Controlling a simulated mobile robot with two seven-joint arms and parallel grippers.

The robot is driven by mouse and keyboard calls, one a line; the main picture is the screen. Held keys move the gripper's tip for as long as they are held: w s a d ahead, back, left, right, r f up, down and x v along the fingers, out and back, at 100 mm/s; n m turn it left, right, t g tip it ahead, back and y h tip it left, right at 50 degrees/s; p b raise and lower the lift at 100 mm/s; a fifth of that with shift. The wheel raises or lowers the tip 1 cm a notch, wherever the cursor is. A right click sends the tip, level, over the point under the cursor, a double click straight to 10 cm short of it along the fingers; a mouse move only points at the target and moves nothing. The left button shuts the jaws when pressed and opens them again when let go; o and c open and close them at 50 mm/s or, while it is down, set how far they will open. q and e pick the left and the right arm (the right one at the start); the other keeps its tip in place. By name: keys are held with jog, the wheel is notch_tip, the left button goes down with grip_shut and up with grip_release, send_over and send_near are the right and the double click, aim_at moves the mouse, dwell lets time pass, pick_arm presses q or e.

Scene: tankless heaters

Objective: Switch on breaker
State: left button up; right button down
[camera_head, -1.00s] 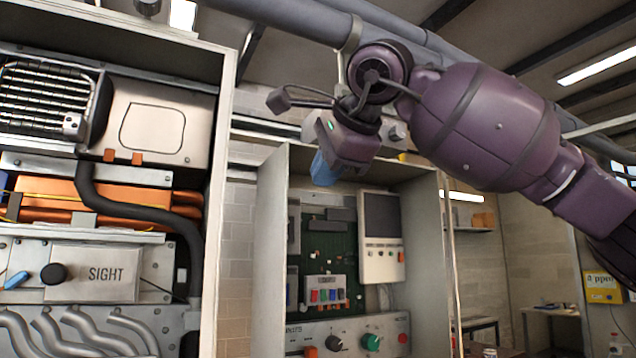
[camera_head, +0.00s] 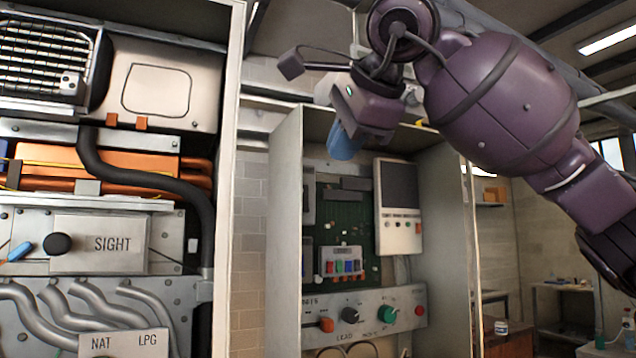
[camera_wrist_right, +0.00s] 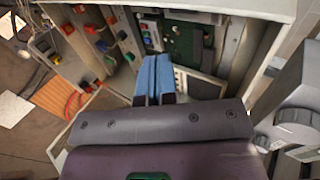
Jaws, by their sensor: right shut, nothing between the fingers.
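An open grey cabinet (camera_head: 287,230) stands in the middle of the head view. Inside is a green board with a small block of red, green and blue switches (camera_head: 342,264), which may be the breaker. I cannot tell their positions. The block also shows in the right wrist view (camera_wrist_right: 150,34). My right gripper (camera_head: 343,146) has blue fingers, shut and empty, in front of the cabinet's upper part, above the switch block and apart from it. The fingers show in the right wrist view (camera_wrist_right: 153,75), pointing toward the cabinet. My left gripper is not in view.
A control panel (camera_head: 366,318) with an orange switch, a black knob, a green knob and a red button lies below the board. A white unit with a dark screen (camera_head: 399,190) hangs at its right. A heater cabinet with a SIGHT plate (camera_head: 100,243) fills the left side.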

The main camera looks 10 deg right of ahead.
aim_at(308, 197)
jog(key=x, duration=0.4)
jog(key=p+x, duration=0.1)
jog(key=x, duration=0.3)
jog(key=r+p+x, duration=0.1)
jog(key=x, duration=0.3)
jog(key=shift+w+a, duration=0.15)
jog(key=shift+w, duration=0.35)
jog(key=shift+w+a, duration=0.15)
jog(key=shift+w, duration=0.3)
jog(key=shift+w+f, duration=0.1)
jog(key=shift+w+f+t+b, duration=0.15)
jog(key=shift+f+t+b, duration=0.15)
jog(key=shift+b, duration=0.2)
jog(key=shift+r+p, duration=0.25)
jog(key=shift+p, duration=0.05)
jog(key=shift+r, duration=0.1)
